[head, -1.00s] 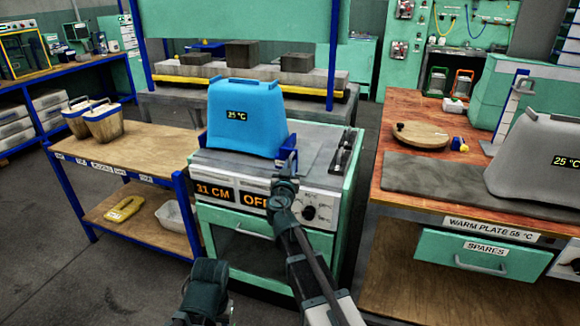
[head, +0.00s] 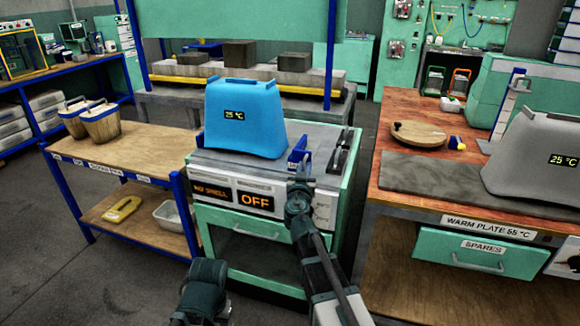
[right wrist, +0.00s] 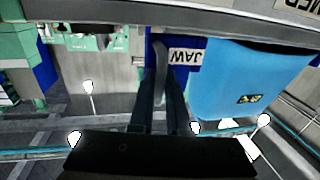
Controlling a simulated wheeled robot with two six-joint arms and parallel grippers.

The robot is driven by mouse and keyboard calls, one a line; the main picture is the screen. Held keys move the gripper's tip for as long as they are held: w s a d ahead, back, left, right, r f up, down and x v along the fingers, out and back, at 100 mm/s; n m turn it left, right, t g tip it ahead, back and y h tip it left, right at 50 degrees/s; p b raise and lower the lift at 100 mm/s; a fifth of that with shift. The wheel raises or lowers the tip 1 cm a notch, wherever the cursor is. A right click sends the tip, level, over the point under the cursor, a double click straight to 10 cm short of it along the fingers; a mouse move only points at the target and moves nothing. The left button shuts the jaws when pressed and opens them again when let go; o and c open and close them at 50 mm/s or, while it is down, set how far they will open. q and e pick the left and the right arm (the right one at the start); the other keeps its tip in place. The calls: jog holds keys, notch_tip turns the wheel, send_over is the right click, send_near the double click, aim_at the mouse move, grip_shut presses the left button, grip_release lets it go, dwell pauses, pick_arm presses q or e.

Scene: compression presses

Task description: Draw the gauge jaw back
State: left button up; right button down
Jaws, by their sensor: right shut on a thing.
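The gauge jaw (head: 298,150) is a small blue upright piece on top of the green press, at its right.
The press front (head: 250,238) has a panel reading OFF beside a smaller amber display. A wooden bench (head: 150,140) with two buckets stands left. A workbench (head: 470,130) at right holds a grey tub (head: 535,160) on a dark plate. A narrow floor gap separates press and workbench.

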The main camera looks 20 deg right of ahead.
jog(key=shift+s+d, duration=0.5)
jog(key=shift+d, duration=0.2)
jog(key=shift+s+d, duration=0.45)
jog(key=shift+d, duration=0.25)
jog(key=c, duration=0.9)
grip_release()
jog(key=shift+s+d, duration=0.1)
jog(key=shift+d, duration=0.05)
